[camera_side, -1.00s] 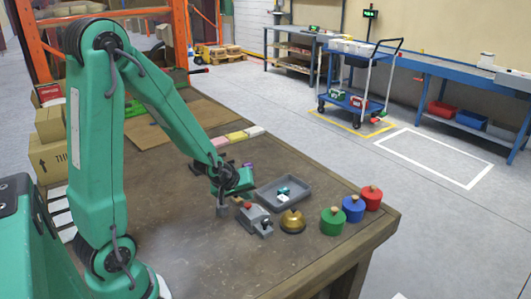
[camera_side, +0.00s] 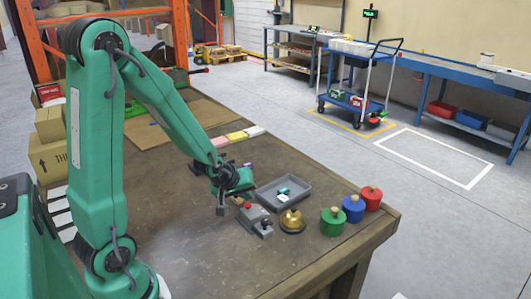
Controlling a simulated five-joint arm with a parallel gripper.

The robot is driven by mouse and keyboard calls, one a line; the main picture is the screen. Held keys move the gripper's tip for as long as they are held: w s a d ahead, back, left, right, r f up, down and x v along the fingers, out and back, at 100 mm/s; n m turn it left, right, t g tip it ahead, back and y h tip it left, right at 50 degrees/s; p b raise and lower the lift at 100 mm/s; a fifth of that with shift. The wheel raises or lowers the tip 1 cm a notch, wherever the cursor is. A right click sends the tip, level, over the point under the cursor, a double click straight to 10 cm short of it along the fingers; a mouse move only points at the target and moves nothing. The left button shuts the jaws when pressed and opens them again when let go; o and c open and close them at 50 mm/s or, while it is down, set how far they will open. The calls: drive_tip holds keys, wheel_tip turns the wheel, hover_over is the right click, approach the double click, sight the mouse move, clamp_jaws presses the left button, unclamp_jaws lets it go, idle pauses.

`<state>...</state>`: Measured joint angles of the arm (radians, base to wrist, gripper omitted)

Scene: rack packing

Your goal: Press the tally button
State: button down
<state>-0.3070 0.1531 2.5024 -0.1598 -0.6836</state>
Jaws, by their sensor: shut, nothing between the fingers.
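A small grey box (camera_side: 256,219) sits on the brown table, with a red button (camera_side: 248,206) on its far left part and a dark knob near its right end. I cannot tell for sure which of these is the tally button. My gripper (camera_side: 221,210) points down just left of the grey box. It is shut and empty, apart from the red button, with its tip a little to the left of it. A small brown piece shows between the gripper and the box.
A brass bell (camera_side: 292,222) stands right of the box. A grey tray (camera_side: 265,194) with small items lies behind it. Green (camera_side: 332,222), blue (camera_side: 353,208) and red (camera_side: 371,198) knobbed cylinders stand near the table's right edge. The table's front is clear.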

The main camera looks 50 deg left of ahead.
sight(247, 206)
drive_tip(key=shift+d+f, duration=0.15)
drive_tip(key=shift+f, duration=0.8)
idle(1.1)
drive_tip(key=shift+r, duration=0.1)
idle(0.3)
drive_tip(key=shift+r, duration=0.85)
drive_tip(key=shift+r, duration=0.1)
drive_tip(key=shift+r, duration=2.4)
drive_tip(key=shift+r, duration=0.1)
idle(0.9)
wheel_tip(247, 206, up, 4)
drive_tip(key=shift+f, duration=0.2)
drive_tip(key=shift+f, duration=0.15)
idle(0.4)
